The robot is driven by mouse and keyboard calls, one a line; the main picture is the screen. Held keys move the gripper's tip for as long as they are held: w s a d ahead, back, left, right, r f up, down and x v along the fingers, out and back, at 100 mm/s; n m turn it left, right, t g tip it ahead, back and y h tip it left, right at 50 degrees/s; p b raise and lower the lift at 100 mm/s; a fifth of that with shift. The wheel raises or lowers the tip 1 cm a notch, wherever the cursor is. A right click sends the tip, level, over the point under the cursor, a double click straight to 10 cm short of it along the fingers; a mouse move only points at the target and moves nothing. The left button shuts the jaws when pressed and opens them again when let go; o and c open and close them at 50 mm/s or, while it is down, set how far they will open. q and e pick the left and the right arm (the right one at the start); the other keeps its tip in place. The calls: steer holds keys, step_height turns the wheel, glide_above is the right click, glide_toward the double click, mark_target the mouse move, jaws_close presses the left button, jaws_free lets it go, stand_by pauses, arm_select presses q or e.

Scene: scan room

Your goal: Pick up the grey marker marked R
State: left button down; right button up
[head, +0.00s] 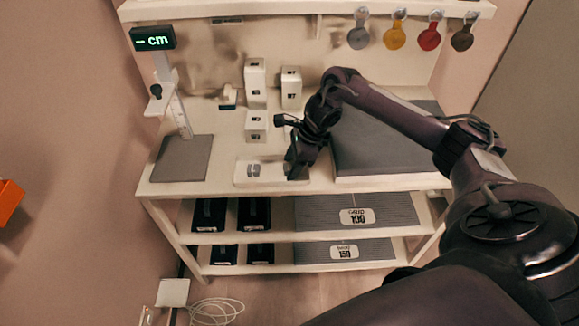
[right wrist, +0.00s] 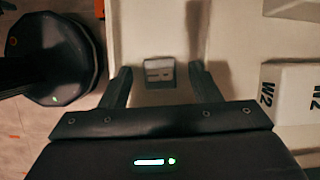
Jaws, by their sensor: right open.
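A small grey block (head: 254,170) with a pale label lies on a white plate (head: 240,182) at the front of the table's top; the letter on it is not legible. It also shows in the right wrist view (right wrist: 159,72), ahead of the fingers and centred in the gap between them. My right gripper (head: 295,170) is low over the table, just right of the block in the head view. In the right wrist view its two fingers (right wrist: 160,84) are spread and nothing is held. My left gripper is not seen.
White boxes (head: 255,85) stand behind the plate; one marked W2 (right wrist: 285,92) is close on the right in the right wrist view. A grey slab (head: 375,150) lies to the right, a height gauge (head: 178,105) on a grey base to the left. Coloured tags (head: 396,35) hang above.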

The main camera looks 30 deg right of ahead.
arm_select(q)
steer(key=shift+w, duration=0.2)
arm_select(e)
steer(key=c, duration=1.1)
